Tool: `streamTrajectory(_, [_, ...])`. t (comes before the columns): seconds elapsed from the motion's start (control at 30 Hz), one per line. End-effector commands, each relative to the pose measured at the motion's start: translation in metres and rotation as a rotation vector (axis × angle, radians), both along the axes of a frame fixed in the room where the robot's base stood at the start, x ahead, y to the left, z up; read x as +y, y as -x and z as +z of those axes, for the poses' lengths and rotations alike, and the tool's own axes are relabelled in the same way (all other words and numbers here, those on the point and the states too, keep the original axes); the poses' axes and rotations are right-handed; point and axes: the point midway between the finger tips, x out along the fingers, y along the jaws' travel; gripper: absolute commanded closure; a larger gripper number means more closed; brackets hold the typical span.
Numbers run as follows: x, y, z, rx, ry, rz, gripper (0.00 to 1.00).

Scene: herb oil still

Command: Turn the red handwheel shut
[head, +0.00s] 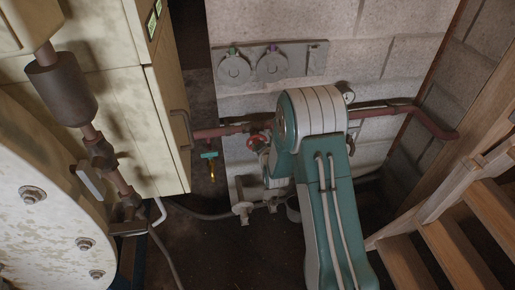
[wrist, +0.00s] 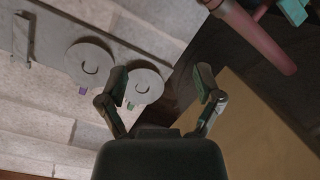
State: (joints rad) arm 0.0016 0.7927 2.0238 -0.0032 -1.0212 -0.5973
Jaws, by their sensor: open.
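The red handwheel (head: 257,139) is small in the head view, on the pipework just left of my arm and partly covered by it. I cannot tell how far it is turned. It is not recognisable in the wrist view. My gripper (wrist: 160,80) is open and empty in the wrist view, its two fingers spread apart. Beyond them are the wall, a dark gap and a tan panel. In the head view I cannot make out the fingers against my arm.
A dark red pipe (head: 220,131) runs along the block wall, with a teal-handled valve (head: 209,155) below it. Two round discs (head: 233,68) are on a wall plate above. A cream cabinet (head: 165,110) stands left, wooden stairs (head: 450,215) right. Dark floor lies between.

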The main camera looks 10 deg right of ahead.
Motion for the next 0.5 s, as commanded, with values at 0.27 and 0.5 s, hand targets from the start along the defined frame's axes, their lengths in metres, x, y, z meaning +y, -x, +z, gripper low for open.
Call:
streamTrajectory(0.27, [0.001, 0.013, -0.091, -0.155, 0.115, 0.017, 0.16])
streamTrajectory(0.5, [0.001, 0.024, -0.116, -0.223, 0.158, 0.018, 0.16])
